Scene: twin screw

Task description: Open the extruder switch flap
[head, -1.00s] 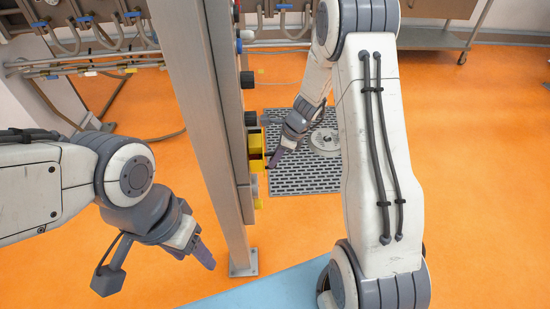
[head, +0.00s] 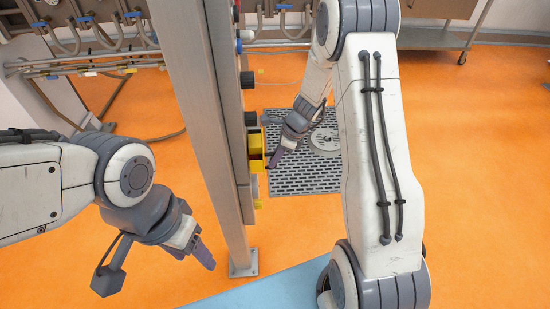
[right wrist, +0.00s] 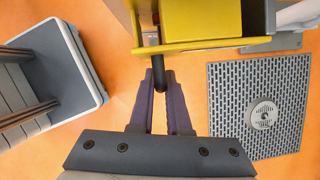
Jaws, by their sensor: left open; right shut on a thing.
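The yellow extruder switch box (head: 255,140) is on the side of the grey post, and its yellow surface fills the top of the right wrist view (right wrist: 200,20). A yellow flap edge (right wrist: 200,44) shows there with a short dark handle (right wrist: 157,70) pointing down from it. My right gripper (head: 271,166) is beside the lower part of the box. In the right wrist view its purple fingers (right wrist: 161,82) are shut on the dark handle. How far the flap stands from the box is hard to tell. My left gripper (head: 207,258) is open and empty, left of the post.
The grey post (head: 205,110) stands between my two grippers, with black knobs (head: 248,80) above the yellow box. A floor grate (head: 305,180) lies behind my right gripper. Pipes and hoses (head: 90,65) run along the back left.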

